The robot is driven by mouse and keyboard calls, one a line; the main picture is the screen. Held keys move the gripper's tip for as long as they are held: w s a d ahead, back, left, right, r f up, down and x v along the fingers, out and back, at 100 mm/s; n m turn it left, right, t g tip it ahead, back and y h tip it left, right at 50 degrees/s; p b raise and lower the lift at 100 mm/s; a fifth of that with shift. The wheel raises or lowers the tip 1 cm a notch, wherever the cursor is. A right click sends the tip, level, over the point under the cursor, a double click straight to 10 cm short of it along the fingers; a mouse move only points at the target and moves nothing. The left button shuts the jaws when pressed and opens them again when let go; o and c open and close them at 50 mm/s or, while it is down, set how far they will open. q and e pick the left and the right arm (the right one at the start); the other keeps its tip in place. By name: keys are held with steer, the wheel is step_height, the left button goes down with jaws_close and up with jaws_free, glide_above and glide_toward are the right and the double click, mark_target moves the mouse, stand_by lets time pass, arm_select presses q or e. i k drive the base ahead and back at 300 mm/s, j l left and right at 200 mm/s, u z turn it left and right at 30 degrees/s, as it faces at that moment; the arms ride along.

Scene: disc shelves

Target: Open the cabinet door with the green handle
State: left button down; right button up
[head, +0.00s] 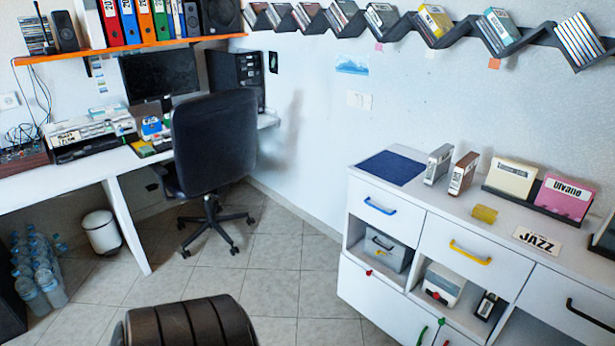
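A white cabinet (410,204) stands along the right wall. A curved green handle (422,336) shows low on its front, at the picture's bottom edge, near the right side of a white lower door (375,300). That door looks shut, and its lower part is cut off by the picture. A small green spot (441,321) shows just up and right of the handle; I cannot tell what it is. Neither of my grippers is in view.
Drawers above have blue (380,206), yellow (470,253) and black (588,314) handles. Open compartments hold boxes. A dark ribbed rounded object (187,325) stands at the bottom. Tiled floor (300,290) is clear between it and the cabinet. An office chair (214,150) stands by the desk.

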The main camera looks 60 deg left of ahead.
mark_target(409, 324)
steer(key=u, duration=1.25)
